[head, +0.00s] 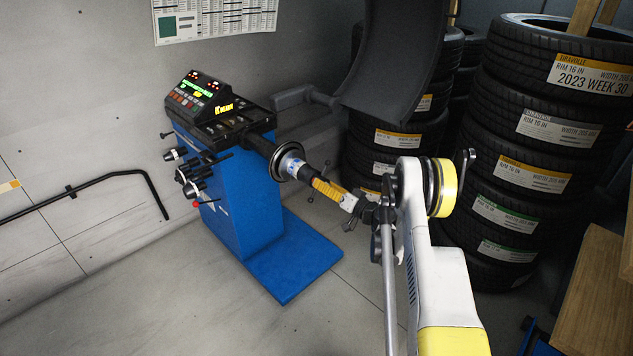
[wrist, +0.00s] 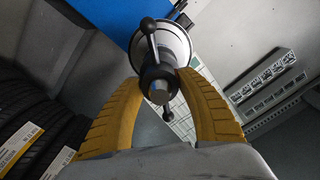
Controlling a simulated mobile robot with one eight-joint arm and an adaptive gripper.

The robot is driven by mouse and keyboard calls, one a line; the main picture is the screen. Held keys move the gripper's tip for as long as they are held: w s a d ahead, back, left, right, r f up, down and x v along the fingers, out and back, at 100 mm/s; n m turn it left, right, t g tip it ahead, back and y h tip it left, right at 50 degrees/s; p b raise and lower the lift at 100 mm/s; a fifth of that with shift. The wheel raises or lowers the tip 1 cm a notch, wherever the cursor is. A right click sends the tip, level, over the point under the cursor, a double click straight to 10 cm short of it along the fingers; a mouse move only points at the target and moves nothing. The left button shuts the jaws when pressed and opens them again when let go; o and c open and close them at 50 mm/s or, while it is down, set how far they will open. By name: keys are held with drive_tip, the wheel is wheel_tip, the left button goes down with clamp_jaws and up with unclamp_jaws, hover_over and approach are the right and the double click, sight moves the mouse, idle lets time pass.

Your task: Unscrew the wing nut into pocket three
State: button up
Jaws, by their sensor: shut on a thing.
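The wheel balancer is a blue cabinet (head: 215,195) with a dark shaft pointing towards my arm. The wing nut (wrist: 152,52) shows in the wrist view as a dark hub with two ball-ended handles, one up and one down. A pale round cone or cup (wrist: 178,45) sits behind it. My gripper (wrist: 158,80) has its yellow fingers on either side of the hub, shut on it. In the head view my gripper (head: 318,182) is at the shaft's end, and its fingers largely hide the nut. The balancer's top tray (head: 232,123) has dark pockets; I cannot tell which is three.
A dark curved wheel guard (head: 395,60) stands above and behind the shaft. Tyre stacks (head: 535,130) fill the back right. A wooden box (head: 595,300) is at the lower right. A black bent bar (head: 90,190) is at the left. The floor in front is clear.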

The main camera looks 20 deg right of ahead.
drive_tip(key=n, duration=0.3)
drive_tip(key=shift+n, duration=0.3)
drive_tip(key=n, duration=0.8)
drive_tip(key=shift+n, duration=0.3)
drive_tip(key=n, duration=0.4)
drive_tip(key=o, duration=1)
drive_tip(key=shift+o, duration=0.2)
